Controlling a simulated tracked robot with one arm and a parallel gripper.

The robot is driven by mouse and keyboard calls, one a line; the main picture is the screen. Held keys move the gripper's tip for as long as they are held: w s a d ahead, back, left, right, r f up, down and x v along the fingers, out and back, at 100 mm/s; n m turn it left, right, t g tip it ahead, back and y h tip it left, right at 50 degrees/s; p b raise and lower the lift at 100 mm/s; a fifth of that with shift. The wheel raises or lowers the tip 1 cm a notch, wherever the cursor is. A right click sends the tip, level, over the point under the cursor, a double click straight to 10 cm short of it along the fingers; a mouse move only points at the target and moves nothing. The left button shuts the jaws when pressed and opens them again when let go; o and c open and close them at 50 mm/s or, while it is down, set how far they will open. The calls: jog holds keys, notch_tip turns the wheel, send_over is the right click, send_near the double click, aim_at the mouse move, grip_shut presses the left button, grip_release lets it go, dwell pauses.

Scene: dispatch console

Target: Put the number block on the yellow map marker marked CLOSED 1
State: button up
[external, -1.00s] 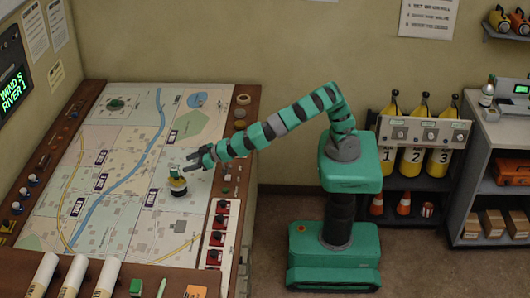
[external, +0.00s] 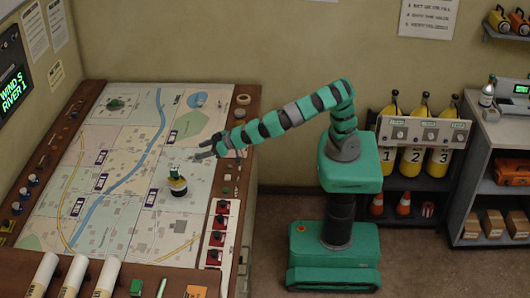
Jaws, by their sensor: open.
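A marker with a dark base and a yellow band (external: 178,186) stands upright on the map, right of the blue river. A small pale and dark piece (external: 173,168) shows at its top. It is too small to tell whether this is the number block, and no CLOSED 1 lettering is readable. My gripper (external: 199,150) is open, with its fingers pointing left. It is above and to the right of the marker in the picture, apart from it, and nothing shows between its fingers.
The map table (external: 110,190) carries several dark labels and a green round piece (external: 116,103). Red switches (external: 218,222) line its right side. White rolls (external: 73,275) lie at the front edge. Yellow cylinders (external: 413,158) stand on a rack at the right, away from the map.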

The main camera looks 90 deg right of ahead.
jog(key=s+d+r+m+h, duration=0.1)
jog(key=d+r+m, duration=0.1)
jog(key=d+r, duration=1.9)
jog(key=s+d+r+n+t, duration=0.1)
jog(key=s+d+r, duration=0.5)
jog(key=r, duration=0.3)
jog(key=s+d+r+n+t+y, duration=0.1)
jog(key=s+d+r, duration=0.5)
jog(key=r, duration=0.3)
jog(key=shift+s, duration=0.45)
jog(key=shift+r, duration=0.1)
